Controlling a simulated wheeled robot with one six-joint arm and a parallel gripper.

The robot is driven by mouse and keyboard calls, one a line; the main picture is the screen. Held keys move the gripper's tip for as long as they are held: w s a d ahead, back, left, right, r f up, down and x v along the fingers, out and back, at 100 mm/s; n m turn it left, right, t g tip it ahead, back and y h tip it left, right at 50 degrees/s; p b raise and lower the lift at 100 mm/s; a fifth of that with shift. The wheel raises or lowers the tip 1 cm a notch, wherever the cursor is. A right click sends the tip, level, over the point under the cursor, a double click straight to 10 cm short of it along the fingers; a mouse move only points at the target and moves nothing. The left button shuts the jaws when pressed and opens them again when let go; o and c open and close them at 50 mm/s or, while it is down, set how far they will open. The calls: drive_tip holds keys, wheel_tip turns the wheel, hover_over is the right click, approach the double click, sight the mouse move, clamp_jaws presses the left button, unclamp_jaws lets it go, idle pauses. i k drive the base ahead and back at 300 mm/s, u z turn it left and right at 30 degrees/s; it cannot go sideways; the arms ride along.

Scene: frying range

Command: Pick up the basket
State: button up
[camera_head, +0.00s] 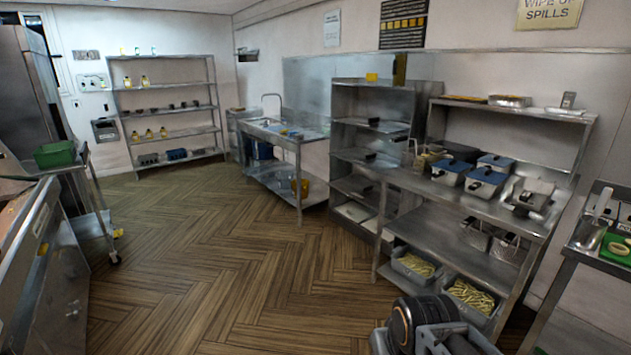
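Two wire fry baskets hang or stand side by side on the middle level of the steel workbench at the right: a left basket (475,236) and a right basket (508,248). Another wire basket (426,158), seemingly with food in it, stands on the worktop at its left end. I cannot tell which basket the task means. Part of my arm, a dark joint with an orange ring, shows at the bottom right in front of the bench. My gripper's fingers are not in view.
Two bins of fries, a left bin (414,266) and a right bin (470,298), sit low under the bench. Lidded containers (487,184) stand on top. A trolley with a green tub (55,154) is at the left. The wooden floor (215,260) between is clear.

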sight(417, 160)
drive_tip(key=u, duration=0.1)
drive_tip(key=i, duration=2.5)
drive_tip(key=z, duration=0.35)
